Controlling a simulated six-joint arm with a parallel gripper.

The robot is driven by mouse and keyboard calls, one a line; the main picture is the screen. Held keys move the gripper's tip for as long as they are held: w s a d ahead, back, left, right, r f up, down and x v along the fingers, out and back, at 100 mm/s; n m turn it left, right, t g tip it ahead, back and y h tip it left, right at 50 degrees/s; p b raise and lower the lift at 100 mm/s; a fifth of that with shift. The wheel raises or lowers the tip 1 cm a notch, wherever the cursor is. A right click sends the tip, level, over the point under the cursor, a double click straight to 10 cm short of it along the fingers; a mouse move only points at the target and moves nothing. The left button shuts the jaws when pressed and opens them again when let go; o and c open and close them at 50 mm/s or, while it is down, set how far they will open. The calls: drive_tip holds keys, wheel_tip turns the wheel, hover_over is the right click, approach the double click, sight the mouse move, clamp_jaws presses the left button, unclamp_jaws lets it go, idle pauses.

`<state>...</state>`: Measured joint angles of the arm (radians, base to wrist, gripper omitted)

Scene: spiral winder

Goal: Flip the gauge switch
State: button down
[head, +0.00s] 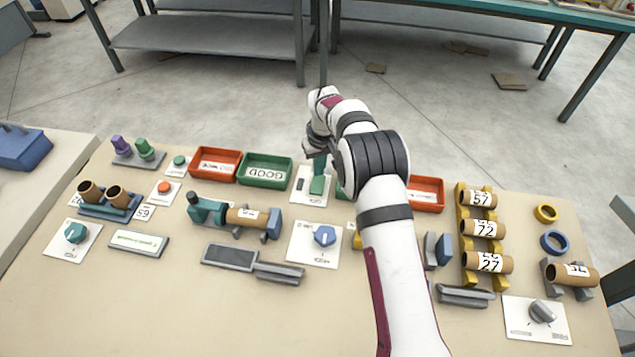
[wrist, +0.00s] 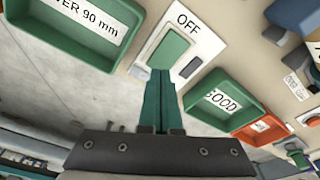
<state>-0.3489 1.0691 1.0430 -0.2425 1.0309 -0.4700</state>
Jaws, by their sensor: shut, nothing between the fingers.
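The gauge switch is a white plate (head: 312,198) with a green rocker and a small dark window. It also shows in the wrist view, where the green rocker (wrist: 170,52) sits beside the dark window (wrist: 191,67) and the plate (wrist: 203,47) reads "OFF". My gripper (head: 319,163) is over the back end of the switch in the head view. In the wrist view my gripper (wrist: 160,74) is shut and empty, its dark green fingertips at the near end of the rocker. I cannot tell whether they touch it.
A green "GOOD" tray (head: 264,170) stands beside the switch, with a red tray (head: 215,165) further left. In the wrist view another green tray (wrist: 85,45) reads "VER 90 mm". A blue knob plate (head: 314,244) lies in front. My arm hides part of the table.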

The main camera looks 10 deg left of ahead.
sight(319, 179)
drive_tip(key=shift+f, duration=0.9)
idle(0.6)
drive_tip(key=shift+r, duration=3.55)
drive_tip(key=s+d+r+m+g, duration=0.1)
drive_tip(key=s+d+r+m, duration=0.2)
drive_tip(key=s+d+r, duration=0.6)
drive_tip(key=s+d+r+m, duration=0.4)
drive_tip(key=s+r, duration=0.3)
drive_tip(key=s, duration=0.4)
drive_tip(key=s+d+f+m, duration=0.1)
drive_tip(key=s+m, duration=0.1)
drive_tip(key=s, duration=0.8)
drive_tip(key=s+d+f+m+y, duration=0.1)
drive_tip(key=s+d+f+m, duration=0.1)
drive_tip(key=s, duration=0.8)
drive_tip(key=shift+d+m+g, duration=0.25)
drive_tip(key=shift+m+g, duration=0.05)
drive_tip(key=shift+g, duration=0.1)
